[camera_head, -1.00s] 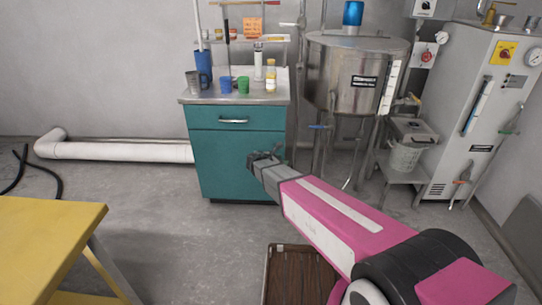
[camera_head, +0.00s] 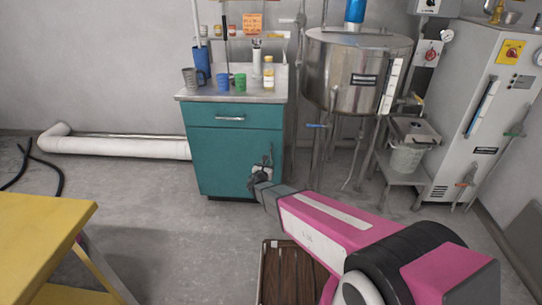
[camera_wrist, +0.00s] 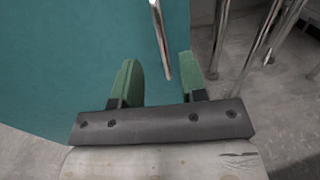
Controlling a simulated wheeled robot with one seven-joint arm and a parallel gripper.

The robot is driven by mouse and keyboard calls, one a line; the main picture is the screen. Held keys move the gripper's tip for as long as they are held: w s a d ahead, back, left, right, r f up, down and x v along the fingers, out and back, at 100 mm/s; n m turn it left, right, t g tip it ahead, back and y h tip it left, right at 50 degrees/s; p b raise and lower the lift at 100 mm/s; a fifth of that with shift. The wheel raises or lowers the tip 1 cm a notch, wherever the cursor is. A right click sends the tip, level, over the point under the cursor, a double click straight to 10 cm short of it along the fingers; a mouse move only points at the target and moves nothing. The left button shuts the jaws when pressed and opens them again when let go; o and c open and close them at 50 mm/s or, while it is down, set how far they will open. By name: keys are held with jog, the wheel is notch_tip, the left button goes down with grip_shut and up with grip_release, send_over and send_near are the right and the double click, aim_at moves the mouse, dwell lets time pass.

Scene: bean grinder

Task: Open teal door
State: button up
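The teal door (camera_head: 222,160) is the lower front of a teal cabinet, under a drawer with a horizontal handle (camera_head: 230,118). The door looks closed. In the wrist view the teal door (camera_wrist: 60,60) fills the left side. Its vertical metal handle (camera_wrist: 161,40) runs down between my two green fingertips. My gripper (camera_wrist: 160,75) is open, with the handle's lower end nearer the right finger and no clear contact. In the head view my gripper (camera_head: 262,165) is in front of the door's right side and hides part of it.
Cups and bottles stand on the cabinet's countertop (camera_head: 225,97). A steel tank (camera_head: 345,70) on legs stands to the right, with metal pipes close to the cabinet's right side. A yellow table (camera_head: 40,240) is at the lower left.

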aim_at(271, 155)
jog(key=x, duration=0.8)
jog(key=shift+w+d, duration=0.1)
jog(key=shift+w, duration=0.1)
jog(key=shift+s, duration=0.1)
grip_shut()
